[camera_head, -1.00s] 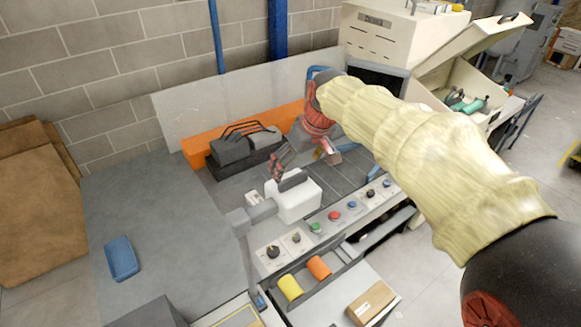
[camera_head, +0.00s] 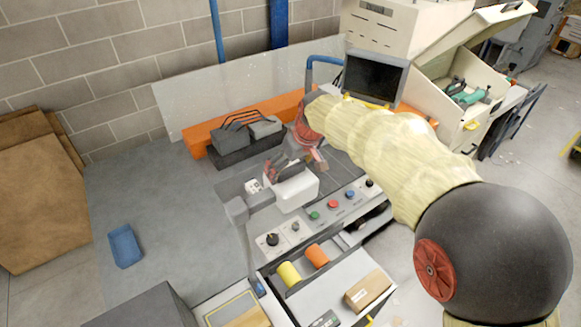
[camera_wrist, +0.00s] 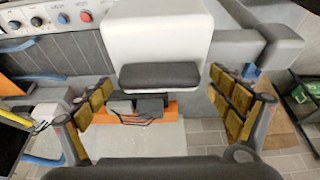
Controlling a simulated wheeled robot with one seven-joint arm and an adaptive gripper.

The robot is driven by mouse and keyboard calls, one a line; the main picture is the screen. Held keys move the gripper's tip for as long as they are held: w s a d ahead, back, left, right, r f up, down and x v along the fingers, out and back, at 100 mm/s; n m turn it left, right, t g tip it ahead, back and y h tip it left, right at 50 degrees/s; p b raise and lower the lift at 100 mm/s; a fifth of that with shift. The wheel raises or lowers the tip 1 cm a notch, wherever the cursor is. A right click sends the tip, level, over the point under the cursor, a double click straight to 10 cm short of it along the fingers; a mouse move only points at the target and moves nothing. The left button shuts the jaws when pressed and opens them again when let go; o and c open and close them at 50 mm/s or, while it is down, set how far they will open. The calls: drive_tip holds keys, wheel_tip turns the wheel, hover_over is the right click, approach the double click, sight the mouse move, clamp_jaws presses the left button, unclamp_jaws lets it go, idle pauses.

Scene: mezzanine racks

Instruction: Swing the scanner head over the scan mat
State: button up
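The scanner head (camera_head: 296,196) is a white box with a dark grip on top, carried on a grey jointed arm (camera_head: 238,212) over the bench. In the wrist view the white box (camera_wrist: 158,28) is at the top centre, and its dark grip (camera_wrist: 158,76) lies between my fingers. My gripper (camera_wrist: 160,84) is open, with a visible gap between each finger and the grip. In the head view my gripper (camera_head: 284,167) is right at the grip, partly hidden by my wrist. A yellow-edged flat pad (camera_head: 236,310) shows at the bottom edge; I cannot tell whether it is the scan mat.
A button panel (camera_head: 325,212) runs along the bench front. Below it an open drawer (camera_head: 330,278) holds yellow and orange rolls and a carton. A dark block with wire handles (camera_head: 247,140) stands behind the scanner head. A blue tray (camera_head: 124,245) lies on the clear left bench.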

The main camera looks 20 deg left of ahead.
drive_tip(key=c, duration=1.5)
drive_tip(key=shift+c, duration=0.2)
drive_tip(key=shift+d, duration=0.15)
